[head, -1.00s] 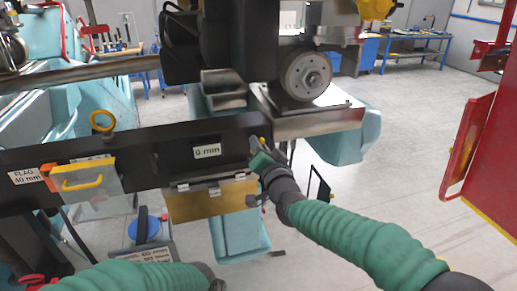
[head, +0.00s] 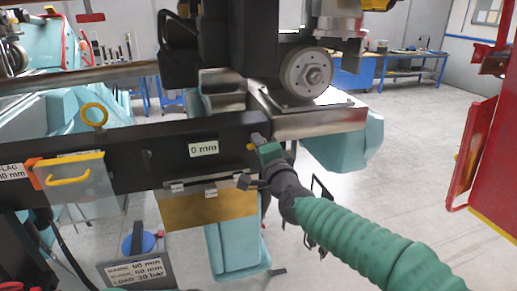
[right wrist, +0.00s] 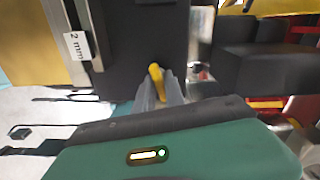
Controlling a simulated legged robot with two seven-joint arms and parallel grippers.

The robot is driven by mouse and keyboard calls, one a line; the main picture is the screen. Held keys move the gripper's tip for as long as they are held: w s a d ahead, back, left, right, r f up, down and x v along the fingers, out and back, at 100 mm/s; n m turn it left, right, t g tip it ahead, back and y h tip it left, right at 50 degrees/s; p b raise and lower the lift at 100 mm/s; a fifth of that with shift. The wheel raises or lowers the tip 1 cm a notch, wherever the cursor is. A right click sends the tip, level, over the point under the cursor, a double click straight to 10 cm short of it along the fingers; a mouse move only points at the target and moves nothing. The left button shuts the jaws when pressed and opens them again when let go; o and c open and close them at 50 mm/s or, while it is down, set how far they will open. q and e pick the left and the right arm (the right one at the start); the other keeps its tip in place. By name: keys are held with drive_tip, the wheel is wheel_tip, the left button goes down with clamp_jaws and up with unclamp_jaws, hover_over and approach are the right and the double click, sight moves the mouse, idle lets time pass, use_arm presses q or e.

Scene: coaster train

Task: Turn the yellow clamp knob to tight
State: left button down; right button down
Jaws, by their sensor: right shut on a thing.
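The yellow clamp knob (right wrist: 156,74) shows in the right wrist view as a small yellow lever against a dark block. My right gripper (right wrist: 160,90) has its pale fingers on either side of it and is shut on it. In the head view my right gripper (head: 257,144) is at the right end of the dark beam (head: 145,150), with a tiny yellow part of the knob (head: 251,147) showing at its fingertips. The fingers hide most of the knob, and I cannot tell how far it is turned. My left gripper is out of view.
A "0 mm" label (head: 203,149) is on the beam above a brass plate (head: 210,209). A clear cover with a yellow handle (head: 76,180) and a yellow ring (head: 95,115) are to the left. A grey wheel (head: 306,73) stands above. A red cabinet (head: 492,165) is at right.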

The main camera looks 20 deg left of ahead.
drive_tip(key=shift+w+d, duration=0.1)
idle(1.4)
drive_tip(key=c, duration=1.7)
unclamp_jaws()
drive_tip(key=shift+c, duration=0.2)
drive_tip(key=shift+o, duration=1.3)
drive_tip(key=shift+w+f, duration=0.15)
drive_tip(key=shift+w, duration=0.1)
drive_tip(key=shift+s+b, duration=0.35)
drive_tip(key=shift+b, duration=0.05)
drive_tip(key=p+v, duration=0.1)
drive_tip(key=v, duration=1.5)
drive_tip(key=shift+p, duration=0.3)
